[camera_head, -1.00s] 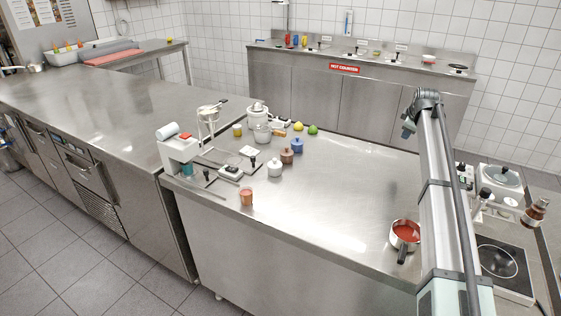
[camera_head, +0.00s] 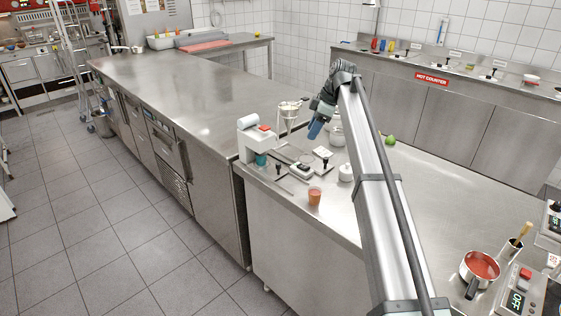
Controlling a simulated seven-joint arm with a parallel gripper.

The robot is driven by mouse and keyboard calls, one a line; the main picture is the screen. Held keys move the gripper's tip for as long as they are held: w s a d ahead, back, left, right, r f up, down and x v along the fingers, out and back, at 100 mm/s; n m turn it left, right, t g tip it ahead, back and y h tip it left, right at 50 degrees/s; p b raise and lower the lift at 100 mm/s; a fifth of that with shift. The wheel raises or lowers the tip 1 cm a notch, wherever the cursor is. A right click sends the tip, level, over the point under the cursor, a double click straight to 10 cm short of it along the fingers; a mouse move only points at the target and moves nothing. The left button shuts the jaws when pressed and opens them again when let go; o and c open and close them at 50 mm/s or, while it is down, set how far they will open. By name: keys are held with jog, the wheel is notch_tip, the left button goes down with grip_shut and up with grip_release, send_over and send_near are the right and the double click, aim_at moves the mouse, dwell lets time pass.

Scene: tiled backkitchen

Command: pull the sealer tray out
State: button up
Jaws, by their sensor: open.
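The cup sealer (camera_head: 257,140) is a white machine with a film roll on top and a red part. It stands at the left end of the steel counter. A teal part (camera_head: 261,159) shows low in its front; I cannot clearly tell the tray's outline or how far it sits in. My gripper (camera_head: 315,132) is open, small in view, pointing down above the counter to the right of the sealer and apart from it. What lies directly behind my gripper and arm is partly hidden.
A cup of orange-red content (camera_head: 314,196) stands near the front edge. A white jar (camera_head: 345,173), a metal funnel stand (camera_head: 289,115) and a small scale-like device (camera_head: 302,169) are close by. A pan of red sauce (camera_head: 481,267) is at right. Floor (camera_head: 130,210) is free at left.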

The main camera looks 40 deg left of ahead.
aim_at(279, 163)
jog(key=s+a+n+g, duration=0.1)
jog(key=s+a, duration=0.2)
jog(key=s, duration=0.2)
jog(key=x, duration=1.3)
jog(key=shift+s+d, duration=0.15)
grip_shut()
